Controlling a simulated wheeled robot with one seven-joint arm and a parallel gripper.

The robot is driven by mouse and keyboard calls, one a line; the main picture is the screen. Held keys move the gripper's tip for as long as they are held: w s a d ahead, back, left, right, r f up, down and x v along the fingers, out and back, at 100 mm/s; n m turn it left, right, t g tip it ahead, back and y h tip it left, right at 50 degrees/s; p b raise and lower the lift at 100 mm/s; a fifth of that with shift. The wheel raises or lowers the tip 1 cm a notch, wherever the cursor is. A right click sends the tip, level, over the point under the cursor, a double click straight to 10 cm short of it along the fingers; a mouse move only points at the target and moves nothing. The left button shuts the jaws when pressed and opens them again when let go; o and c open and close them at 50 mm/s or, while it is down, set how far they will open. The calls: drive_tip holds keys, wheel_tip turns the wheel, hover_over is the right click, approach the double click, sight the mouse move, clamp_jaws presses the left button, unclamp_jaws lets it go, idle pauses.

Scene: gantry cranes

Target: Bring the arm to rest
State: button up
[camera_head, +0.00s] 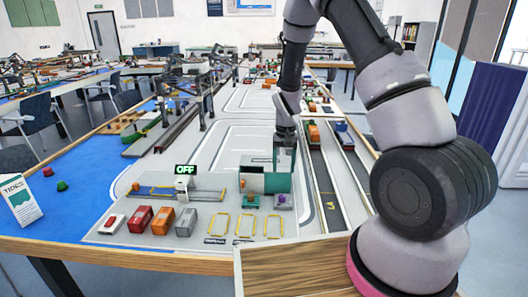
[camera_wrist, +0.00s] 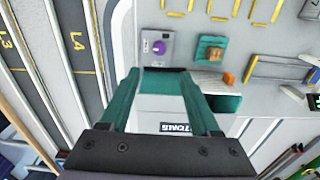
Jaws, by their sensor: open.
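My gripper (camera_head: 284,160) hangs from my arm over the middle of the table, close to the teal and white customs building (camera_head: 252,183). In the wrist view my gripper (camera_wrist: 160,75) has its two teal fingers apart, with no held object visible between them. The building's pale surface with a "CUSTOMS" label (camera_wrist: 176,128) shows between and below the fingers; I cannot tell whether they touch it. My arm reaches in from the right, bent at the elbow.
In front lie a red container (camera_head: 140,219), an orange container (camera_head: 162,221), a grey container (camera_head: 186,222) and several yellow frames (camera_head: 245,226). Dark lanes (camera_head: 328,190) run right of my gripper. Blue water (camera_head: 90,190) covers the left.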

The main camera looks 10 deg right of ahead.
drive_tip(key=s+d+r+m+t+y, duration=0.1)
drive_tip(key=s+d+r+t, duration=0.15)
drive_tip(key=r, duration=1.05)
drive_tip(key=s+d+r+t+y, duration=0.1)
drive_tip(key=s+r, duration=0.3)
drive_tip(key=r, duration=0.9)
drive_tip(key=s+d+r+t, duration=0.1)
drive_tip(key=s+r, duration=0.5)
drive_tip(key=s, duration=0.3)
drive_tip(key=s+d+r+t, duration=0.1)
drive_tip(key=s+r+t, duration=0.1)
drive_tip(key=s+r, duration=0.4)
drive_tip(key=s, duration=0.3)
drive_tip(key=shift+d+r+m, duration=0.2)
drive_tip(key=shift+r+m, duration=0.1)
drive_tip(key=shift+r, duration=0.05)
drive_tip(key=shift+t, duration=0.25)
